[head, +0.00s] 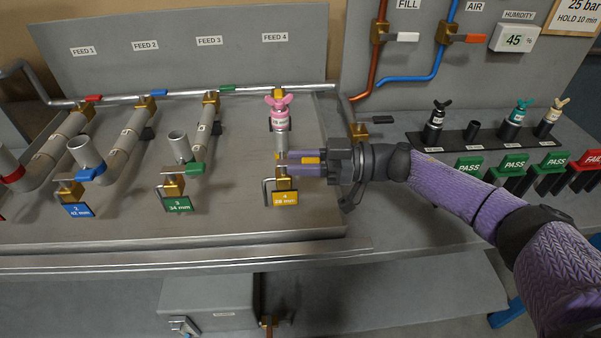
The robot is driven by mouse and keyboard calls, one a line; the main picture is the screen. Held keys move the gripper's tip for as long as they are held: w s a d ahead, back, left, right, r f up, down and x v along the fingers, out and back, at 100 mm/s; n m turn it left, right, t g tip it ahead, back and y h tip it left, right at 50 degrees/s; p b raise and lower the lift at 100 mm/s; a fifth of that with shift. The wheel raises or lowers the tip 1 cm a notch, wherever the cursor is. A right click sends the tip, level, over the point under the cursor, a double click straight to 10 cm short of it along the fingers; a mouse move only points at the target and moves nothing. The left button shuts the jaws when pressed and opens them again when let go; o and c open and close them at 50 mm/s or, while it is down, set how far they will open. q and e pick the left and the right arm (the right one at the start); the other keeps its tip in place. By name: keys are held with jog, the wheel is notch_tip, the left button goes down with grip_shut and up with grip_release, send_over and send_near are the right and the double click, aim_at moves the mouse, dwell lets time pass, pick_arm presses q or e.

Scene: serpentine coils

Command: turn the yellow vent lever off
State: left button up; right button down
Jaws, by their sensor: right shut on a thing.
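The yellow vent lever (311,160) sits at the brass valve (284,183) of the fourth line, above a yellow tag (285,198) reading 4, 28 mm. My right gripper (300,162) comes in from the right, its purple fingers closed around the lever. Only a small yellow part shows between the fingers; the lever lies roughly sideways, pointing right from the valve. The fingers hide much of the lever and the valve's top. Above stands a grey pipe with a pink winged cap (279,113). My left gripper is out of view.
A green-lever valve (174,185) and a blue-lever valve (72,189) stand to the left on the same bench. A black rack (470,140) with capped plugs and PASS and FAIL tags lies to the right. The bench front (230,229) is clear.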

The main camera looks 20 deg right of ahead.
jog(key=shift+w+f+n+g+y+b, duration=0.15)
jog(key=shift+n+g+y+b, duration=0.15)
jog(key=shift+n+g+b, duration=0.35)
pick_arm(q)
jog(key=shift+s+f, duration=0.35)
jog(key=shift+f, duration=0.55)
pick_arm(e)
jog(key=shift+g, duration=0.25)
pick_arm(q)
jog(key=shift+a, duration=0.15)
pick_arm(e)
jog(key=shift+c, duration=2.2)
grip_release()
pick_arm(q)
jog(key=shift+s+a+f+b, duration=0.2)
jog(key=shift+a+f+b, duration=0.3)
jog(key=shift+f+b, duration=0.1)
pick_arm(e)
jog(key=v, duration=1)
